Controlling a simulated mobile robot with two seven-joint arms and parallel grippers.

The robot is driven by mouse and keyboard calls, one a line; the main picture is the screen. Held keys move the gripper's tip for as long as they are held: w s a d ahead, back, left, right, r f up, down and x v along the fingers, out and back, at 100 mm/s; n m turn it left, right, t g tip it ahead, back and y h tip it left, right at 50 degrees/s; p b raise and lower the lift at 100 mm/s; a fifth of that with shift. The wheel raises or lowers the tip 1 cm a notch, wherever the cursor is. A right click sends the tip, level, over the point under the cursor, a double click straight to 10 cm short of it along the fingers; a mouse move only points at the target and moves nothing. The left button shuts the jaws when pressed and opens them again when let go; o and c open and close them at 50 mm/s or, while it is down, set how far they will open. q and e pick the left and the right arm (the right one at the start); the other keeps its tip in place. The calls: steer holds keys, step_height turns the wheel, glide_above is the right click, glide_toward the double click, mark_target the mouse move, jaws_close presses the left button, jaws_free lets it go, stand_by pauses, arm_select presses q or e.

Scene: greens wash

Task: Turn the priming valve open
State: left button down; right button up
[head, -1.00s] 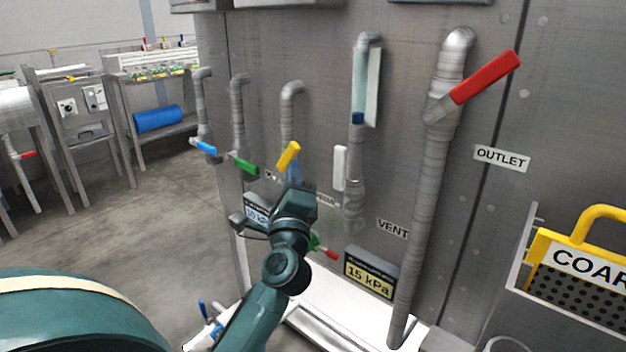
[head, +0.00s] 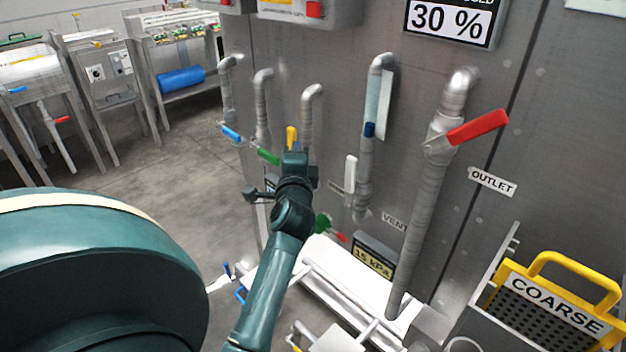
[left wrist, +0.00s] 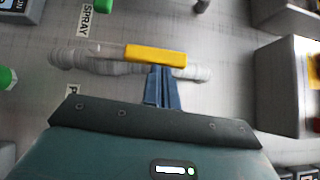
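A yellow valve handle (head: 291,137) sits on a grey pipe on the steel wall, partly hidden behind my left gripper in the head view. My right gripper is in neither view.
Blue (head: 231,134) and green (head: 268,156) handles hang close left of the yellow one. A red handle (head: 478,127) sticks out on the outlet pipe at right. A yellow COARSE basket (head: 555,305) stands at lower right. Open floor lies at left.

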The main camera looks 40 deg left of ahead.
arm_select(q)
steer(key=shift+a+r, duration=0.1)
steer(key=shift+r, duration=0.05)
stand_by(0.4)
step_height(320, 180, up, 10)
steer(key=p, duration=0.3)
